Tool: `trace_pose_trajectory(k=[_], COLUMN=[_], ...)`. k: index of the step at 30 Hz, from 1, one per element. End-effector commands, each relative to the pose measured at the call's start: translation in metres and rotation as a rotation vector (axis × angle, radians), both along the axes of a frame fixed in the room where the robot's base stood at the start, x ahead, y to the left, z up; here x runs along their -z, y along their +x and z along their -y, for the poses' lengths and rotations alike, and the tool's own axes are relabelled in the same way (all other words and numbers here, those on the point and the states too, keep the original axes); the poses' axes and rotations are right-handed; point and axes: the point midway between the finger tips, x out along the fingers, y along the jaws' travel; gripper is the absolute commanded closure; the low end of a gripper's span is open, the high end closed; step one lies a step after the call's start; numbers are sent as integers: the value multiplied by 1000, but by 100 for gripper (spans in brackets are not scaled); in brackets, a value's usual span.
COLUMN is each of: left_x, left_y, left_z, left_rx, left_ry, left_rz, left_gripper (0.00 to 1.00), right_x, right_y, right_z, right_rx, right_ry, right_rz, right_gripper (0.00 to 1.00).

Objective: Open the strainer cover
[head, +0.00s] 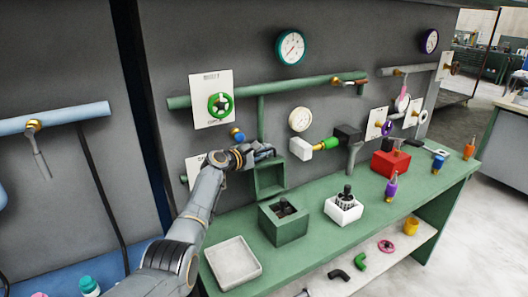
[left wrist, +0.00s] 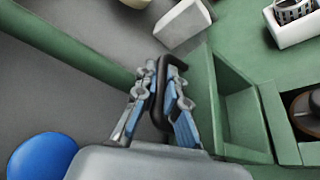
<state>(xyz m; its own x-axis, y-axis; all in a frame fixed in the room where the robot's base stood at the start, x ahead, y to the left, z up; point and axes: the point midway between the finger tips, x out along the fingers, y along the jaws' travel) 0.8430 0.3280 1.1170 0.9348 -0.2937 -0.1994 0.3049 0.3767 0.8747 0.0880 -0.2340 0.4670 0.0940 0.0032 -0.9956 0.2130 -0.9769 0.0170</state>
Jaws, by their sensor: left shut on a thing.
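The green strainer cover (head: 270,178) stands raised and roughly upright behind the green strainer box (head: 291,232), its hollow inner side facing the bench front. The box is open at the top and a dark part (head: 285,208) shows inside. My left gripper (head: 264,151) is at the cover's upper back edge. In the left wrist view my left gripper (left wrist: 160,76) is shut around a black bar handle (left wrist: 175,61) beside the green cover (left wrist: 238,112). Where the handle joins the cover is partly hidden. My right gripper is not in view.
A white box with a strainer basket (head: 344,209) stands right of the strainer box. An empty grey tray (head: 233,263) lies to the left. A green pipe (head: 262,92) and a green handwheel (head: 220,104) are above. A blue knob (head: 237,135) is near my left wrist.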

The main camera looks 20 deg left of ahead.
Motion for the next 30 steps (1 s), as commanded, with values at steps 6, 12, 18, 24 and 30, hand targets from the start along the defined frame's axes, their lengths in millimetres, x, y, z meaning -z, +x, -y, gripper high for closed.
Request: trace_pose_trajectory(k=[6,12,18,24,30], left_x=[-2,-1,-2,-7,-13], left_y=[0,-1,-12,-34,-61], left_z=[1,1,-4,-11,-20], left_rx=[2,3,2,0,-1], left_ry=[1,0,1,4,2], left_rz=[3,1,2,2,4], left_gripper=[79,79,79,79,79], right_x=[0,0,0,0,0], right_y=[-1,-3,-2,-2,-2], right_z=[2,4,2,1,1], right_rx=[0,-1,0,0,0], right_ry=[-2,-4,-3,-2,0], right_rz=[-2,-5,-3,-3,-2], right_gripper=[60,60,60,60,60])
